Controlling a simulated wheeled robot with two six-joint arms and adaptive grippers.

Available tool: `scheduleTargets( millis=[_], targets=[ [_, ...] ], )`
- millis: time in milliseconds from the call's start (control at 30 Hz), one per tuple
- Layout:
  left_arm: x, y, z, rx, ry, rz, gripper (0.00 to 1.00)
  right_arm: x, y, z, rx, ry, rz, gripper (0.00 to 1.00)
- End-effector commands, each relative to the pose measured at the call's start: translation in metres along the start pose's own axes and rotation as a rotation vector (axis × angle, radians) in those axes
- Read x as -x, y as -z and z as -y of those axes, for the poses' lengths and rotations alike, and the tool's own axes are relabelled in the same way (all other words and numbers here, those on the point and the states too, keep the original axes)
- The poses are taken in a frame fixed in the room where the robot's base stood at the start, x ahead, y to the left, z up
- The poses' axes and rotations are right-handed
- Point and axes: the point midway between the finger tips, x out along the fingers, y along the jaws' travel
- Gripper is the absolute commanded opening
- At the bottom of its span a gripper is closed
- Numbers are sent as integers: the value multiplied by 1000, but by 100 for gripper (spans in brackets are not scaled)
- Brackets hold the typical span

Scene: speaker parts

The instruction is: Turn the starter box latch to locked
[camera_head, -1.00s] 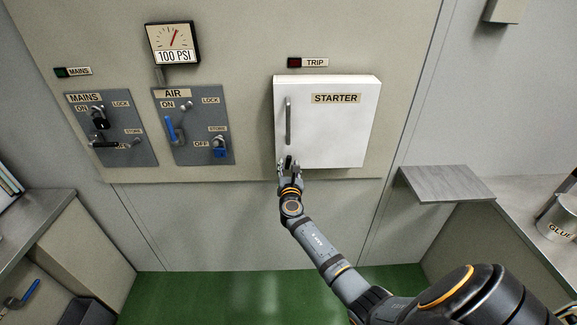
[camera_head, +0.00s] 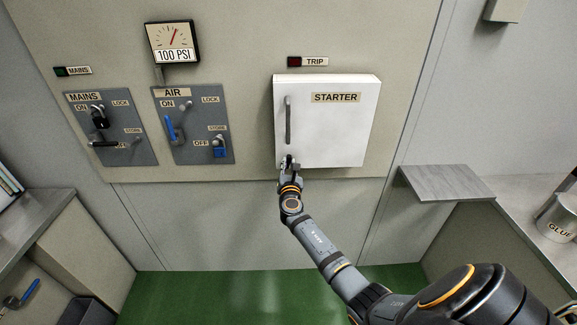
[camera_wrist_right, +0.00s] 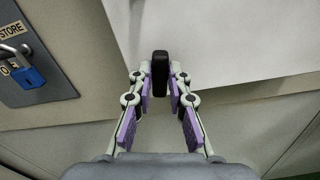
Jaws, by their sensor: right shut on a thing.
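The white starter box (camera_head: 340,130) is on the wall panel with its door closed and a grey vertical handle (camera_head: 288,120) on the left side. My right gripper (camera_head: 288,164) is at the box's lower left corner, below the handle. In the right wrist view my right gripper (camera_wrist_right: 160,88) has its fingers closed around a small black latch knob (camera_wrist_right: 160,68), which stands upright between the pads. In the head view the gripper mostly hides the latch. My left gripper is not in view.
Left of the box are the mains panel (camera_head: 128,148) and the air panel (camera_head: 186,103), with levers and padlocks. The trip light (camera_head: 295,62) is above the box. A grey shelf (camera_head: 445,183) juts out at lower right. The floor ahead is clear.

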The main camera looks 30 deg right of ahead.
Motion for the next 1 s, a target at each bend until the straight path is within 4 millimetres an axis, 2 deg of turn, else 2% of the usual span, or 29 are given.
scheduleTargets(
  millis=[267, 1000],
  targets=[
    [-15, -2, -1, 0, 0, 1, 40, 0, 3, 2, -155, 0, 1, 0],
    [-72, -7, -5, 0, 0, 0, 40, 0, 6, 5, -852, -1, 1, 0]
  ],
)
